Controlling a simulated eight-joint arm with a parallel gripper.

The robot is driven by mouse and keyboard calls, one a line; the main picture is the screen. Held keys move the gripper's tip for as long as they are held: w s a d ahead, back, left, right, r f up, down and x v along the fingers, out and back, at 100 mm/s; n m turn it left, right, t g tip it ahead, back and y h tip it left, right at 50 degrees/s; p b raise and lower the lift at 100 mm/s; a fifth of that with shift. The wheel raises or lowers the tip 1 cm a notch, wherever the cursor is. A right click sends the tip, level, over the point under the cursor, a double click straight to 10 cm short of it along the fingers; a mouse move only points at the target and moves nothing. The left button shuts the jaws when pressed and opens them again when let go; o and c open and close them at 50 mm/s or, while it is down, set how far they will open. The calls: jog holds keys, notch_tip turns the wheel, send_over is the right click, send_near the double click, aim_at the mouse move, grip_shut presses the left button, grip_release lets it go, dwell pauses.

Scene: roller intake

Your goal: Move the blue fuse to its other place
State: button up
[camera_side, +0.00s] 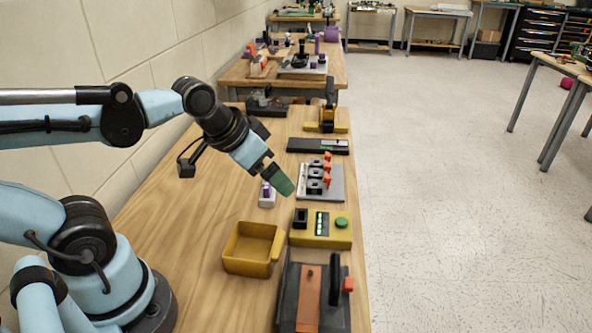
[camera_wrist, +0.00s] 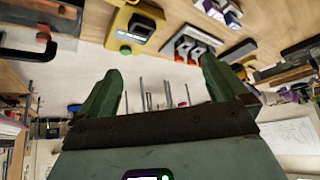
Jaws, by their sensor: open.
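I cannot pick out a blue fuse for certain in either view. A small white holder (camera_side: 267,196) with purple-blue pieces stands on the bench in the side view, just left of my gripper's tips. What looks like the same holder shows at the top of the wrist view (camera_wrist: 222,14). A grey plate (camera_side: 335,182) with black sockets and red-orange levers lies to its right; it also shows in the wrist view (camera_wrist: 190,38). My gripper (camera_side: 281,183) has green fingers and hangs above the bench. In the wrist view its fingers (camera_wrist: 161,65) are apart, with nothing between them.
A yellow box (camera_side: 335,236) with a green button sits in front of the plate. An open yellow tray (camera_side: 246,261) stands to its left. A dark device with a red knob (camera_side: 348,285) is nearest. A black flat unit (camera_side: 318,146) lies behind. Bare wood is free at left.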

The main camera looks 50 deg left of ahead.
jog(key=shift+s+d+f, duration=0.25)
jog(key=shift+s+f, duration=0.05)
jog(key=shift+f, duration=0.05)
jog(key=shift+c, duration=0.2)
jog(key=shift+f+n, duration=0.1)
jog(key=shift+n, duration=0.2)
jog(key=shift+c, duration=1.1)
jog(key=shift+w+a, duration=0.1)
jog(key=shift+w, duration=0.05)
jog(key=shift+c, duration=1.3)
jog(key=w+a+r+n, duration=0.1)
jog(key=w+a+r+n+g, duration=0.1)
jog(key=w+a, duration=0.1)
jog(key=shift+n, duration=0.3)
jog(key=c, duration=0.6)
jog(key=shift+o, duration=0.2)
jog(key=w+a+f+n+g, duration=0.4)
jog(key=w+a+n+g, duration=0.3)
jog(key=a, duration=0.6)
jog(key=shift+t, duration=0.7)
jog(key=shift+w+d+f, duration=0.1)
jog(key=shift+w+f, duration=0.1)
jog(key=shift+f, duration=1.35)
jog(key=shift+w+d+f, duration=0.1)
jog(key=shift+w+f, duration=0.15)
jog(key=shift+f, duration=1.35)
jog(key=shift+w+d+f, duration=0.1)
jog(key=shift+w+f, duration=0.1)
jog(key=shift+f, duration=1.35)
